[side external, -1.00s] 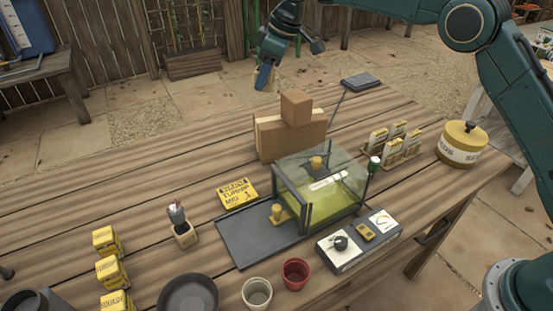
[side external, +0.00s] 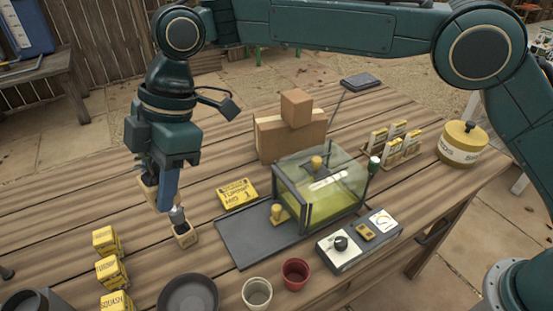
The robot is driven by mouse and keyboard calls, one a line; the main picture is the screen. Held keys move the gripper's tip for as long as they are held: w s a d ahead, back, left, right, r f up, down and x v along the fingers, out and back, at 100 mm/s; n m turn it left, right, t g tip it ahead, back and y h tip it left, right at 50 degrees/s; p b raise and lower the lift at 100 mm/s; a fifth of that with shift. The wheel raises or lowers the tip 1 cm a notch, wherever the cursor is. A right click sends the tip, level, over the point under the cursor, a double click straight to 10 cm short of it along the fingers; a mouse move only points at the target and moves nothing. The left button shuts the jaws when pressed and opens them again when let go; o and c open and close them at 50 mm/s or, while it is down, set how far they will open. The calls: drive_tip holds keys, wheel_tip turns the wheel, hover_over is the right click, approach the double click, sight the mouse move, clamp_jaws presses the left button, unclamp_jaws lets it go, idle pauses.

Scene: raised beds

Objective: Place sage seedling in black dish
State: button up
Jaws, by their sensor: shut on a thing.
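The black dish (side external: 188,299) sits at the table's front edge, below and a little right of my gripper in the picture. Its lower part is cut off by the frame. A small wooden block-like holder (side external: 185,236) with a grey top stands between them, close to the fingertips.
Yellow seed boxes (side external: 106,240) stand left of the dish. A pale pot (side external: 257,293) and a red pot (side external: 295,273) are right of it. A dark tray (side external: 245,239), yellow card (side external: 237,194) and glass case (side external: 320,190) fill the middle.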

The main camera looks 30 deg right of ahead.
drive_tip(key=n, duration=0.2)
hover_over(192, 308)
drive_tip(key=shift+g, duration=0.4)
wheel_tip(192, 308, down, 21)
drive_tip(key=shift+r, duration=0.15)
idle(0.3)
drive_tip(key=shift+f, duration=2.15)
drive_tip(key=o, duration=0.6)
drive_tip(key=shift+f, duration=0.15)
drive_tip(key=shift+o, duration=0.6)
